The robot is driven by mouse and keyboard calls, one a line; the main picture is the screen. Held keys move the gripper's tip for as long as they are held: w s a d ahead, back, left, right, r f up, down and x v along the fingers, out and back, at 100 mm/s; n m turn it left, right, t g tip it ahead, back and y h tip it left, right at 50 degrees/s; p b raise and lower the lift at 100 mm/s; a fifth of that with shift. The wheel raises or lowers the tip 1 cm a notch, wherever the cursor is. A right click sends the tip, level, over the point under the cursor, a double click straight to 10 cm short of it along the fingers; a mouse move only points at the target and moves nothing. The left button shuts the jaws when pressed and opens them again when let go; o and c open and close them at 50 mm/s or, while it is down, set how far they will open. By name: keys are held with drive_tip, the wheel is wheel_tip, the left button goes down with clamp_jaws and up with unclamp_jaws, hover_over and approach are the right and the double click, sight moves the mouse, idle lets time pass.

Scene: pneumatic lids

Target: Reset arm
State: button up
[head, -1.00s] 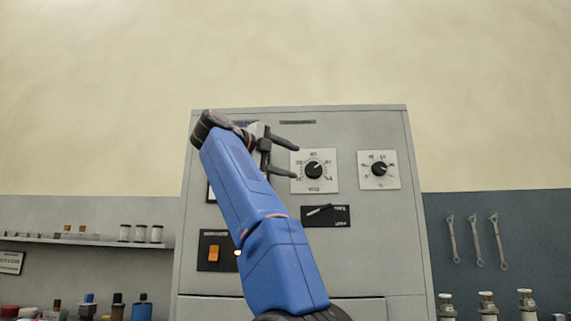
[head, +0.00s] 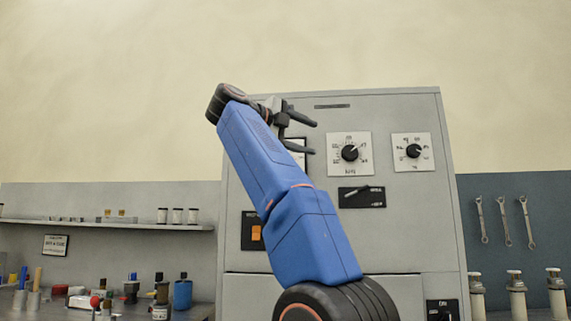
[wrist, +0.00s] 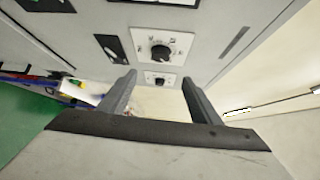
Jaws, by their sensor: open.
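My gripper (head: 312,137) is open and empty, raised in front of the upper left part of a grey cabinet (head: 405,230). Its two dark fingers point right in the head view. In the wrist view my gripper (wrist: 158,88) shows both fingers spread with nothing between them. Two dials sit on the cabinet: a left dial (head: 350,153) and a right dial (head: 413,150). Below them is a black lever switch (head: 361,196). An orange rocker switch (head: 256,233) is partly hidden behind my blue arm. A white panel behind the fingers is mostly hidden.
A shelf (head: 110,225) with small jars is on the left wall. Below it, a bench holds bottles and a blue container (head: 182,293). The wall above the cabinet is clear.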

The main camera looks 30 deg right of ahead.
drive_tip(key=shift+r, duration=0.15)
